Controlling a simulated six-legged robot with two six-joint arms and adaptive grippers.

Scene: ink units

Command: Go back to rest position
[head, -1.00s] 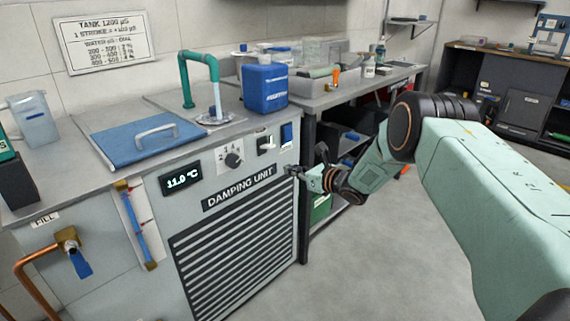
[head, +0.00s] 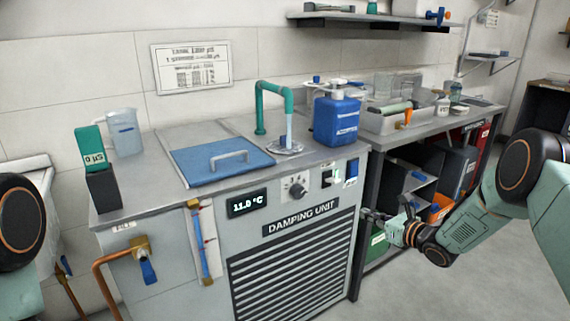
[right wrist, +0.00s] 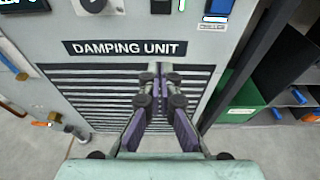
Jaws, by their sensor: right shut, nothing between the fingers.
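My right gripper (head: 376,216) is in front of the right edge of the damping unit (head: 215,250), near its label and grille. In the right wrist view the right gripper (right wrist: 160,72) has its fingers together with nothing between them, in front of the grille. A dark round joint of my left arm shows at the left edge of the head view. My left gripper is out of view.
The unit's top carries a blue lid (head: 215,163), a teal spout (head: 261,108) pouring water, a blue canister (head: 337,118) and a clear jug (head: 124,132). A bench (head: 440,120) with shelves stands at the right. A brass tap (head: 140,247) juts from the front. Grey floor is clear in front.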

